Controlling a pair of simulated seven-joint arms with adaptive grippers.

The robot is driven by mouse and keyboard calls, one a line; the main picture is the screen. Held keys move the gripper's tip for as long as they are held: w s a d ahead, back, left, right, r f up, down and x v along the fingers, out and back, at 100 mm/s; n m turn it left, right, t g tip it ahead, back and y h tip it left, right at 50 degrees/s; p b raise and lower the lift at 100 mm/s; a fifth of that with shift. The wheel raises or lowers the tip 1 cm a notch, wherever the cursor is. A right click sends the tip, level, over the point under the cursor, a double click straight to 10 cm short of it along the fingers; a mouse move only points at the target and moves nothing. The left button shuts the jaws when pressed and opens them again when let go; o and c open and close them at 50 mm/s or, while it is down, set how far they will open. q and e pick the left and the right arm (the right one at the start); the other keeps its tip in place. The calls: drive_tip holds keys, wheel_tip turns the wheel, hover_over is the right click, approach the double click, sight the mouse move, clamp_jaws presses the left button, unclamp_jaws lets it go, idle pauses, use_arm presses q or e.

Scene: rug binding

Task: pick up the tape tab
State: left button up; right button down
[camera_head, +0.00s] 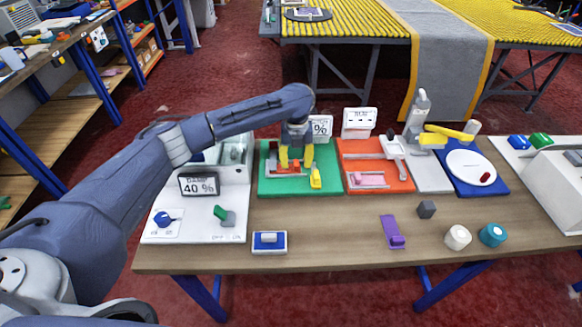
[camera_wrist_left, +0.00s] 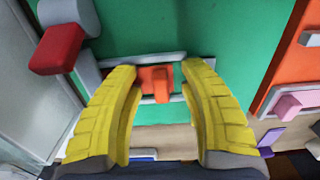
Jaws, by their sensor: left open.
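My left gripper (camera_head: 296,160) is open, with its yellow fingers pointing down over the green board (camera_head: 240,182). In the left wrist view its fingertips (camera_wrist_left: 160,76) stand on either side of a small orange block (camera_wrist_left: 157,84), which seems to be the tape tab. The block sits between pale grey rails on the green board. The fingers appear apart from the block, but the height gap is hard to judge. In the head view the block (camera_head: 288,169) is partly hidden by the gripper. My right gripper is not in view.
A red-handled grey part (camera_wrist_left: 58,50) stands close by on the green board. The orange board (camera_head: 397,184) with a pink block (camera_head: 370,179) lies to the right. The tabletop (camera_head: 330,240) in front is mostly clear.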

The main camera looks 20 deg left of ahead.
use_arm(q)
drive_tip(key=shift+c, duration=0.2)
clamp_jaws()
idle(0.3)
